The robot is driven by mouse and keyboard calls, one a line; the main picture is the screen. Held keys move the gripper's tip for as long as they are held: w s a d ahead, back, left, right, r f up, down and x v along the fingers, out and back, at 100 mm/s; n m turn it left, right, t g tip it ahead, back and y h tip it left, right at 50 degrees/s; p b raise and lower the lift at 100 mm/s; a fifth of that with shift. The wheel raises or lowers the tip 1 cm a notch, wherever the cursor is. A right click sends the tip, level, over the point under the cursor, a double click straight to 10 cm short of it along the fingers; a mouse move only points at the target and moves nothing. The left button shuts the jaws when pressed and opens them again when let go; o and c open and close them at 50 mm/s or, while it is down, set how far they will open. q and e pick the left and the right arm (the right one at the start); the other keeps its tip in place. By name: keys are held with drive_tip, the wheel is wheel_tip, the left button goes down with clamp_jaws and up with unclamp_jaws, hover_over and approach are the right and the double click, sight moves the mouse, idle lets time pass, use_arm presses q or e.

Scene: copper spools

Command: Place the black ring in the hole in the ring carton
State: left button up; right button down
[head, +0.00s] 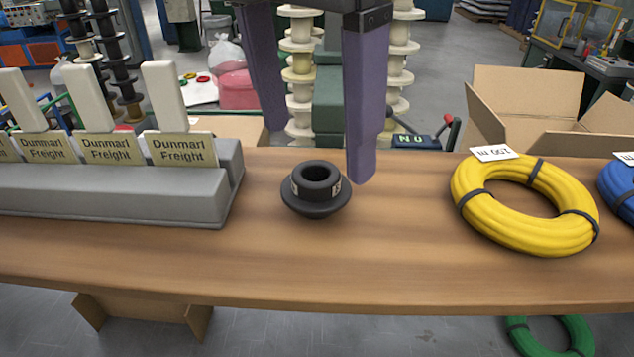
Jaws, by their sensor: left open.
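The black ring (316,199) is a dark flanged piece with a round opening on top and a small pale label on its side. It lies flat on the wooden table, near the middle of the head view. My left gripper (319,157) has two purple fingers spread wide, with nothing between them. One finger is behind and left of the ring, the other right of it; neither visibly grips it. An open cardboard carton (530,105) stands behind the table at the right. I see no hole in it and cannot tell whether it is the ring carton. My right gripper is not in view.
A grey rack (120,195) with white uprights and "Dunmarl Freight" cards fills the table's left. A yellow cable coil (525,240) lies at right, with a blue coil (617,190) at the edge. The wooden table (390,260) is bare in front of the ring.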

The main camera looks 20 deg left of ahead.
sight(315, 172)
use_arm(q)
drive_tip(key=f, duration=0.5)
drive_tip(key=shift+w+f, duration=0.1)
drive_tip(key=shift+w, duration=0.15)
drive_tip(key=shift+c, duration=0.5)
drive_tip(key=c, duration=1.1)
drive_tip(key=shift+c, duration=0.2)
wheel_tip(315, 172, up, 10)
drive_tip(key=shift+d+p, duration=0.15)
drive_tip(key=shift+p, duration=0.2)
